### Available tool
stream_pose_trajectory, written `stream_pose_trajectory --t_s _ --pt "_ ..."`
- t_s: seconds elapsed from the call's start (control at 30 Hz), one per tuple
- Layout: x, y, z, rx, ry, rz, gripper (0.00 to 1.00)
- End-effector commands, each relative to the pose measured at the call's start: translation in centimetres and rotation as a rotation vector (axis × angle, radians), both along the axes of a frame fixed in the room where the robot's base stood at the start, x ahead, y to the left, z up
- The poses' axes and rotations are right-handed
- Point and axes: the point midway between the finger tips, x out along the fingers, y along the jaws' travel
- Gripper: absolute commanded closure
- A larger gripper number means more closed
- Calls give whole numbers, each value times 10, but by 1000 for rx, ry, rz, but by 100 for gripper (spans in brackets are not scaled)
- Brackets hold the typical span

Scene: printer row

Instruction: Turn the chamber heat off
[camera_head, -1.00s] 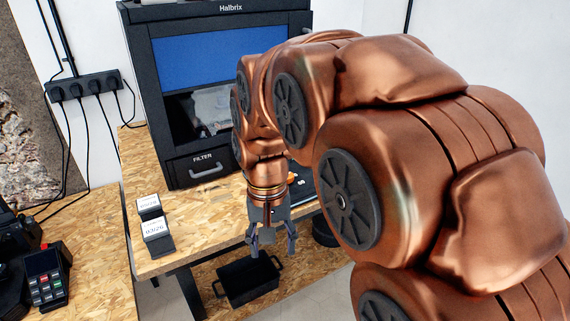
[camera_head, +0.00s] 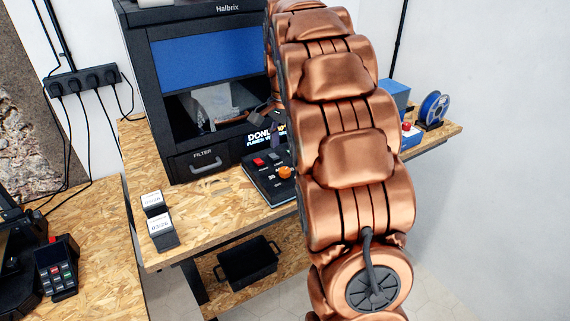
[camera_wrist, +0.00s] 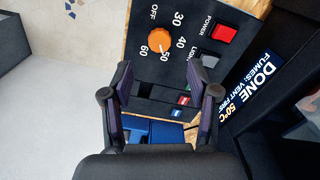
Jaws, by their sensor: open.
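The control box (camera_head: 258,180) is a dark panel on the bench in front of the printer. Its orange round knob (camera_head: 285,172) also shows in the wrist view (camera_wrist: 159,43), ringed by OFF, 30, 40, 50 and 60; I cannot tell exactly which mark it points to. A red POWER switch (camera_wrist: 225,34) and a LIGHT control sit beside it. My gripper (camera_wrist: 160,75) is open and empty above the panel, with the knob beyond its fingertips and apart from them. In the head view my arm hides most of the gripper.
The printer (camera_head: 165,100) has a blue-topped front and a FILTER drawer. Its display (camera_wrist: 250,90) reads DONE, fumes vent first, 50°C. A blue box (camera_head: 410,136) and a blue spool (camera_head: 433,108) stand at right. Two label stands (camera_head: 160,232) are at the bench's left front.

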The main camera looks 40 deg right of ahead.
Motion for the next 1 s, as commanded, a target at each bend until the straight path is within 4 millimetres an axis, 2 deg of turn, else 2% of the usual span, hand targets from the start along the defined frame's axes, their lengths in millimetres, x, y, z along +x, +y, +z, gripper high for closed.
stream_pose_trajectory --t_s 0.17,0.6,1.0 --pt "-1 1 -13 0 2 2 40" --pt "-2 1 -62 2 5 3 40" --pt "0 0 -73 -2 -1 3 40"
